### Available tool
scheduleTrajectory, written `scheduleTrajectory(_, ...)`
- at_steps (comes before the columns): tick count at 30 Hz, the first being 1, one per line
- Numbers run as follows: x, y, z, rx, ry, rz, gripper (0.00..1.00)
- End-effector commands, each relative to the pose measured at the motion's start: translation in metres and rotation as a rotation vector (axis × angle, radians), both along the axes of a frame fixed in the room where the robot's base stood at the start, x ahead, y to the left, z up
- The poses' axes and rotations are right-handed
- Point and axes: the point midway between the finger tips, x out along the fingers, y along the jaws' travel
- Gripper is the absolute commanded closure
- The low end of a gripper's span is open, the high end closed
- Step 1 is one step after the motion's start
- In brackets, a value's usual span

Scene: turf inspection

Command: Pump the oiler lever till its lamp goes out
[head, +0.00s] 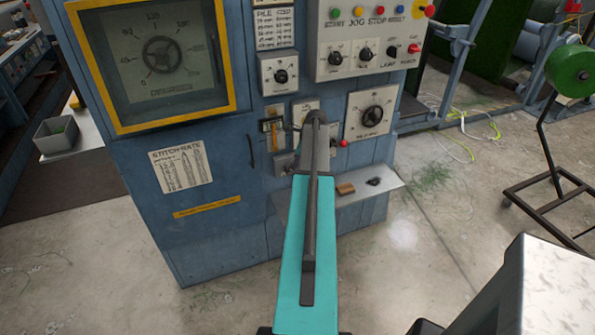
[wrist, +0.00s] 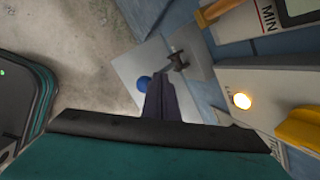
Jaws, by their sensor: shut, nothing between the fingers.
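The oiler's lamp (wrist: 241,100) glows bright warm white on a pale panel in the wrist view. A blue ball knob (wrist: 143,82), which looks like the oiler lever's end, shows just beside my fingertips, with a dark pivot piece (wrist: 178,60) near it on a grey plate. I cannot tell whether my fingers touch the knob. My gripper (wrist: 160,84) is shut and empty. In the head view my gripper (head: 315,118) is at the cabinet front, and my arm hides the lever and lamp. The oiler's sight gauge (head: 272,130) is just left of it.
The blue cabinet (head: 215,235) has a dial panel (head: 373,112) right of my gripper and a button panel (head: 375,45) above. A small shelf (head: 365,193) with small loose items juts out below. A yellow part (wrist: 300,128) stands out beside the lamp.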

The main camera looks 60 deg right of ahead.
Motion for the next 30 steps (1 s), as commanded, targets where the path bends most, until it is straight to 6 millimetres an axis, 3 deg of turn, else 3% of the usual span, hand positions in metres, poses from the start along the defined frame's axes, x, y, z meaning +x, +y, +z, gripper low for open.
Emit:
scheduleTrajectory(14, 0.001, -0.001, 0.003, 0.000, 0.000, 0.000, 1.00)
scheduleTrajectory(30, 0.013, -0.009, 0.034, 0.000, 0.000, 0.001, 1.00)
